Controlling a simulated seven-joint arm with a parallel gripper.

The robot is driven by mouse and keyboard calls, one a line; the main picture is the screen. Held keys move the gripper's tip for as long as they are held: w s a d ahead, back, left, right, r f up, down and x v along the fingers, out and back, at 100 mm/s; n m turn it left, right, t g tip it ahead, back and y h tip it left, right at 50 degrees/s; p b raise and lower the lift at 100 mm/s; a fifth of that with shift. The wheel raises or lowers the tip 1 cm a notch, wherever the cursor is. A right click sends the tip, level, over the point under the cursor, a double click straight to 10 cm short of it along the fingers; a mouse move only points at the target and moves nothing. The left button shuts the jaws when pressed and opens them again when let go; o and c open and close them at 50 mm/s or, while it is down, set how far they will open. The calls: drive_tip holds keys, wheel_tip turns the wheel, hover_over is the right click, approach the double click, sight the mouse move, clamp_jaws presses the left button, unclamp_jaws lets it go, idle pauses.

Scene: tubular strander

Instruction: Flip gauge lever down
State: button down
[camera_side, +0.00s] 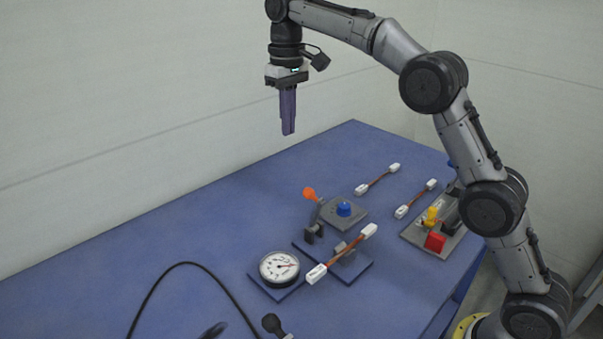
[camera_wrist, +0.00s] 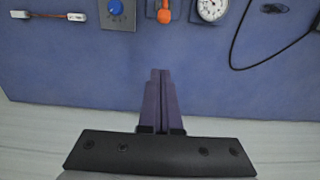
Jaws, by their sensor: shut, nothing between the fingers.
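The gauge lever (camera_side: 315,211) has an orange knob and stands raised, tilted a little, on a dark blue base plate in the side view. Its orange knob also shows at the top of the wrist view (camera_wrist: 164,16). The round white dial gauge (camera_side: 279,267) sits on the plate's left part, and shows at the top right of the wrist view (camera_wrist: 211,8). My gripper (camera_side: 288,133) has purple fingers, shut and empty, pointing down high above the table, well apart from the lever. The fingers also show in the wrist view (camera_wrist: 161,72).
A white-ended copper link (camera_side: 341,255) lies in front; two more lie farther back. A plate with a red block (camera_side: 435,241) is at right. A black cable (camera_side: 160,281) curves at left. The table's left rear is clear.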

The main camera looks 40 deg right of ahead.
drive_tip(key=shift+f, duration=0.1)
drive_tip(key=s+f, duration=0.4)
drive_tip(key=f, duration=0.6)
drive_tip(key=shift+f, duration=0.35)
drive_tip(key=shift+s+r+t, duration=0.15)
drive_tip(key=shift+s+t, duration=0.15)
drive_tip(key=shift+s, duration=0.1)
